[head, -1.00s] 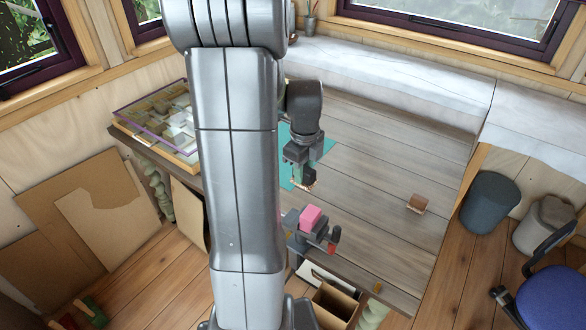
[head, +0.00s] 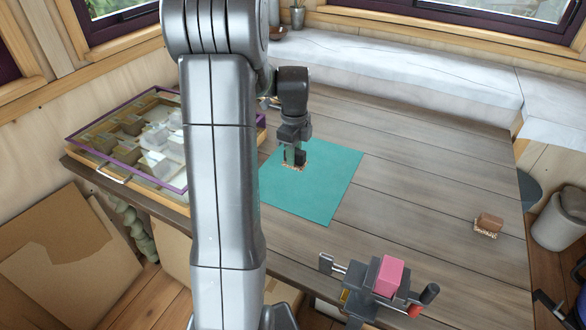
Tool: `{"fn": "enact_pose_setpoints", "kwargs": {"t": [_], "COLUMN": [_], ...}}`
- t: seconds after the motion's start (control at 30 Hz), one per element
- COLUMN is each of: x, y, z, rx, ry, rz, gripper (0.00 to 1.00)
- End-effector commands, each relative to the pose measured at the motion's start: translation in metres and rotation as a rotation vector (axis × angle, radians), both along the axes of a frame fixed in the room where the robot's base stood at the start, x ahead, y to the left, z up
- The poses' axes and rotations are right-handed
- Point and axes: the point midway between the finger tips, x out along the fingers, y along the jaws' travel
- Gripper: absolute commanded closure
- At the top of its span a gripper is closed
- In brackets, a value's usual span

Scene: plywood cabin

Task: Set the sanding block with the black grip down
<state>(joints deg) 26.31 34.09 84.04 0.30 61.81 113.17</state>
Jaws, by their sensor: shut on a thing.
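My gripper (head: 295,155) points down over the teal mat (head: 325,190) on the wooden table. It is shut on the sanding block with the black grip (head: 299,158), whose black top shows between the fingers. The block's tan lower edge is at or just above the mat; I cannot tell whether it touches. A second sanding block with a brown grip (head: 489,222) lies on the bare planks at the right. My arm hides the mat's left part.
A glass-lidded compartment case (head: 110,175) stands at the table's left. A vise with a pink block (head: 388,276) is at the front edge. A white-covered bench (head: 400,70) runs along the back. The planks right of the mat are clear.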

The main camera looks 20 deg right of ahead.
Motion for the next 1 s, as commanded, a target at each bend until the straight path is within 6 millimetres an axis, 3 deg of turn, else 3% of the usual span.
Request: {"fn": "enact_pose_setpoints", "kwargs": {"t": [0.3,0.57,0.73,1.0], "x": [0.000,0.000,0.000,0.001], "y": [-0.002,-0.002,-0.002,-0.002], "z": [-0.050,-0.073,-0.097,-0.102], "rx": [0.002,0.001,0.002,0.000], "ry": [0.003,0.001,0.003,-0.001], "rz": [0.000,0.000,0.000,0.000], "gripper": [0.94,0.94,0.94,0.94]}}
